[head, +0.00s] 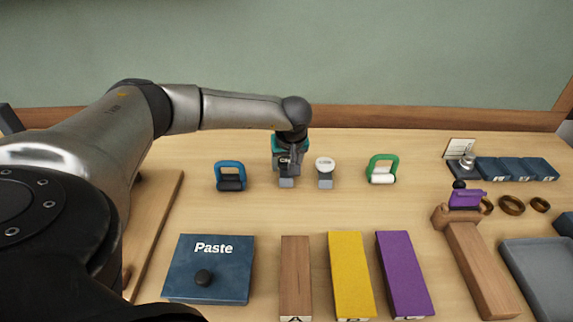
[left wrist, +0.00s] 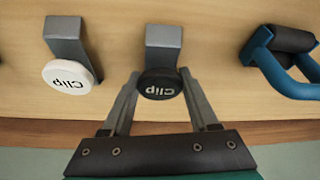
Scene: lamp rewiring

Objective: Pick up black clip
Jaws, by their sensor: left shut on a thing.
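The black clip (left wrist: 160,84) has a round black head marked "Clip" on a grey metal body. In the left wrist view it sits between the two fingers of my left gripper (left wrist: 159,90), which is shut on it. In the head view my left gripper (head: 287,165) points down at the back of the table, and the clip's grey foot (head: 286,183) shows below it. The black head is mostly hidden there by the gripper. I cannot tell whether the clip still touches the table. My right gripper is not in view.
A white clip (head: 325,168) stands close to the right of the gripper. A blue-handled roller (head: 230,175) is to the left, a green-handled one (head: 382,169) further right. A Paste box (head: 209,268) and wooden, yellow (head: 351,275) and purple blocks lie in front.

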